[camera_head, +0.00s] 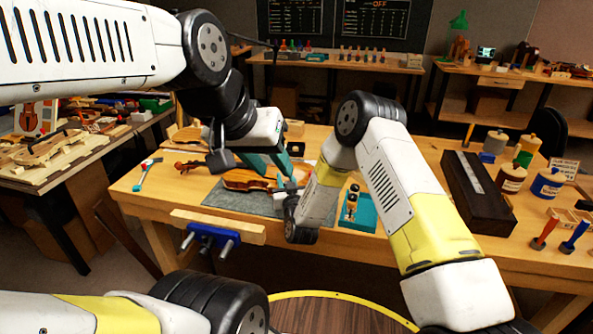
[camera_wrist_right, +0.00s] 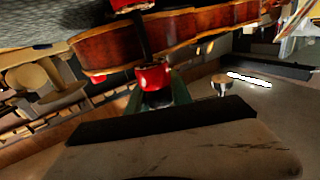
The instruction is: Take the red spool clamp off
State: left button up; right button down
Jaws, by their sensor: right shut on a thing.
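The violin (camera_head: 248,178) lies on a grey mat (camera_head: 228,198) on the bench, and its edge crosses the top of the right wrist view (camera_wrist_right: 110,48). The red spool clamp (camera_wrist_right: 153,77) sits at that edge, with one red spool above the edge, one below and a dark shaft between them. My right gripper (camera_wrist_right: 155,92) is shut on the lower red spool, between its green fingers. In the head view its fingertips are largely hidden by my wrist. My left gripper (camera_head: 268,164) is over the violin body, its teal fingers apart, with nothing visible between them.
A blue bench vise (camera_head: 211,236) projects from the front edge. A teal tray (camera_head: 358,212) lies right of my right wrist. A long dark box (camera_head: 476,193), jars (camera_head: 511,178) and red and blue-handled tools (camera_head: 545,232) fill the right side. A small hammer (camera_head: 147,174) lies left.

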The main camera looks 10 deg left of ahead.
jog(key=n+g+y, duration=0.1)
jog(key=y, duration=0.1)
jog(key=n+g+y, duration=0.1)
jog(key=n, duration=0.1)
jog(key=n+g+y, duration=0.1)
jog(key=y, duration=0.1)
jog(key=shift+s+a+n+g+y, duration=0.2)
jog(key=shift+a+n+g+y, duration=0.1)
jog(key=shift+a+g, duration=0.1)
jog(key=shift+s+a+r+n+g+y, duration=0.1)
jog(key=shift+s+a+n+g+y, duration=0.05)
jog(key=shift+n+g+y, duration=0.55)
jog(key=shift+s+a+f+n+g+y, duration=0.15)
jog(key=shift+n+g+y, duration=0.3)
jog(key=shift+g, duration=0.45)
jog(key=shift+s+a+r+n+g+y, duration=0.1)
jog(key=shift+s+r+n+g+y, duration=0.1)
jog(key=shift+n+g+y, duration=0.4)
jog(key=shift+g, duration=0.3)
jog(key=c, duration=1.1)
grip_release()
jog(key=shift+v, duration=3.95)
